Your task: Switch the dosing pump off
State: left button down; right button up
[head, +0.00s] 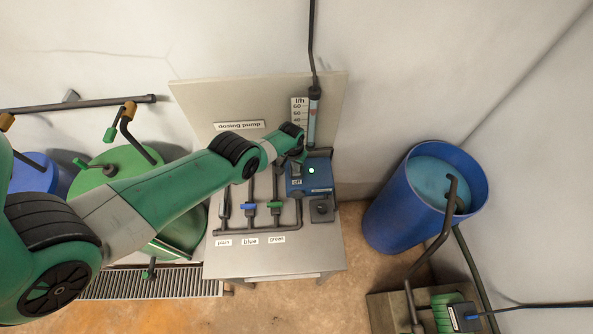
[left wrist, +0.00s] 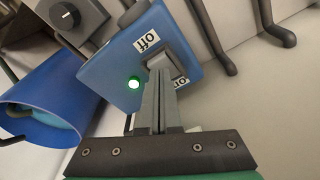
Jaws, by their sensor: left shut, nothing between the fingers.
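The dosing pump is a blue box (head: 318,180) on the grey bench at the wall panel, below the flow tube. There the blue face carries an "off" label (left wrist: 147,40) and a second label (left wrist: 181,82), partly hidden by the fingers. My left gripper (left wrist: 160,64) is shut and empty, its tips at the pump face between the two labels. The fingers hide the switch, and I cannot tell whether they touch it. My right gripper is not in view.
A black knob on a grey box (head: 321,208) sits just in front of the pump. Pipes with a blue valve (head: 248,206) and a green valve (head: 275,205) stand left of it. A blue barrel (head: 400,211) stands on the right.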

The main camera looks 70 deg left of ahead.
aim_at(297, 173)
pick_arm(q)
jog(key=shift+f+b, duration=0.9)
notch_tip(297, 173, up, 7)
jog(key=p, duration=0.7)
dwell(0.3)
jog(key=shift+d, duration=0.1)
dwell(0.3)
